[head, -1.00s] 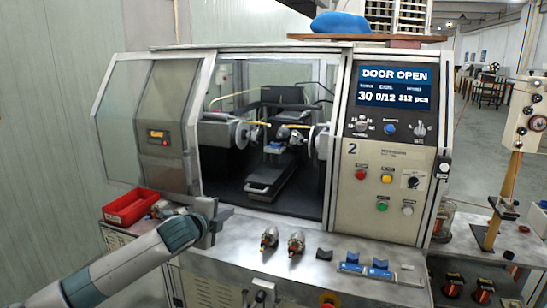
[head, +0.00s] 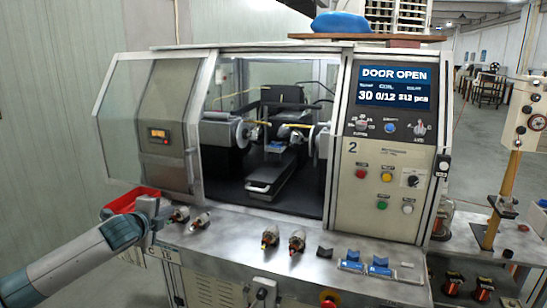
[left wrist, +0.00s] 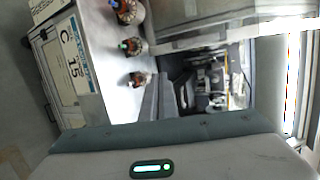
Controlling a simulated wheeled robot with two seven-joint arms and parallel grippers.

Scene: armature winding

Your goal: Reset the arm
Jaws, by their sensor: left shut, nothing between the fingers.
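My left arm comes in from the left in the head view. Its gripper (head: 163,214) is over the left end of the machine's front ledge, in front of the red bin (head: 128,201), and hides part of it. The gripper is shut with nothing held. In the left wrist view, the grey fingers (left wrist: 154,98) are close together beside a row of armatures (left wrist: 132,46). My right gripper is not in view.
The winding machine's door is open; its screen (head: 395,86) reads DOOR OPEN. A wire-spool stand (head: 500,200) is at right.

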